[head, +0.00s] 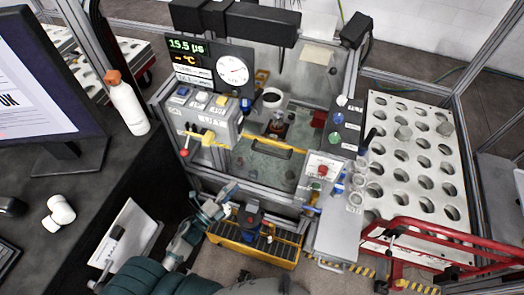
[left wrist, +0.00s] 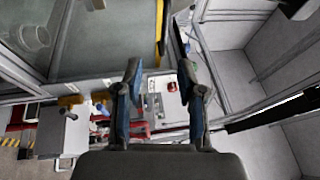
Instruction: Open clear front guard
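The clear front guard (head: 262,168) is a see-through pane on the front of the machine, and it looks closed. A yellow and black handle (head: 270,146) runs across its upper part. My left gripper (head: 226,190) is below and left of the handle, in front of the guard's lower edge, apart from the handle. In the left wrist view my left gripper (left wrist: 160,85) has its two fingers spread with nothing between them. The yellow handle (left wrist: 161,28) shows beyond the fingertips, beside the pane (left wrist: 110,35). My right gripper does not show.
A switch box (head: 212,120) with a red-knobbed lever is left of the guard. A button panel (head: 322,168) is to the right. A yellow bin (head: 262,243) stands below the guard. A monitor (head: 40,80) and a white bottle (head: 126,105) stand on the left desk.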

